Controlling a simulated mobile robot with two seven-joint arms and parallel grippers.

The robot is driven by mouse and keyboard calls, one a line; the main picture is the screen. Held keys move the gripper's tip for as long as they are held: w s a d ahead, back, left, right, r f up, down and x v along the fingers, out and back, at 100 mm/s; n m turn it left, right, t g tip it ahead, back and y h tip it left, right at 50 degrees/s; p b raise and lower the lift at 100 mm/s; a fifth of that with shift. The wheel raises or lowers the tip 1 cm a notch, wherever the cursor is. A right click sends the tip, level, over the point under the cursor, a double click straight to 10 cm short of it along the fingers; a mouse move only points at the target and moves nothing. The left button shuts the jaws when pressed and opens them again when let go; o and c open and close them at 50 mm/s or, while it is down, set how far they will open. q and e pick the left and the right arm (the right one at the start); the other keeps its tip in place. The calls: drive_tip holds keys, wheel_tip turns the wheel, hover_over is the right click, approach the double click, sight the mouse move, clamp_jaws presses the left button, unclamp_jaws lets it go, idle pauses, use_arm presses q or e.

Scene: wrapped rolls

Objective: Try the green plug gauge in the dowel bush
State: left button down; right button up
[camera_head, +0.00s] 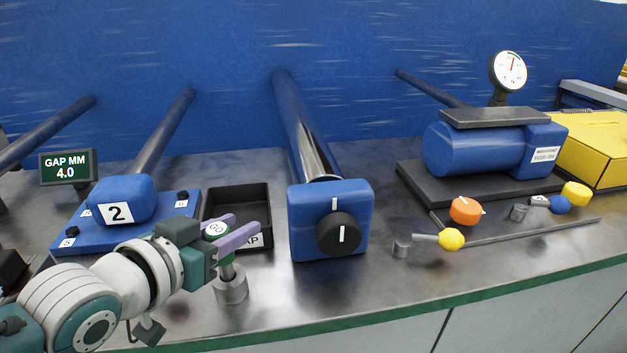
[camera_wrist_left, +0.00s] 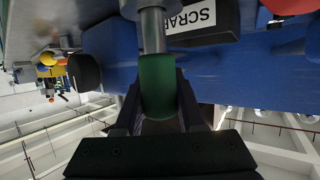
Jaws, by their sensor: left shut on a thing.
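My left gripper (camera_head: 232,232) is shut on the green plug gauge (camera_head: 227,270), its pale purple fingers on either side of the handle. The handle's round top carries a white label. The gauge stands about upright, over a grey metal dowel bush (camera_head: 231,291) on the bench. In the left wrist view the green handle (camera_wrist_left: 158,86) sits between the fingers, and its bare metal shaft (camera_wrist_left: 152,32) runs up to a wider metal ring at the top edge. I cannot tell how far the shaft is inside the bush. My right gripper is not in view.
A black scrap tray (camera_head: 238,199) stands just behind the gripper. A blue block with a black knob (camera_head: 339,234) is to its right. A blue fixture marked 2 (camera_head: 117,201) is behind my arm. Yellow (camera_head: 452,239) and orange (camera_head: 466,210) pieces lie further right. The bench's green front edge is close.

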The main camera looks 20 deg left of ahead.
use_arm(q)
drive_tip(key=shift+f+b, duration=0.35)
drive_tip(key=shift+f, duration=0.15)
drive_tip(key=shift+r, duration=0.1)
idle(1.1)
wheel_tip(320, 180, up, 7)
drive_tip(key=p, duration=0.7)
drive_tip(key=shift+p, duration=0.3)
idle(0.5)
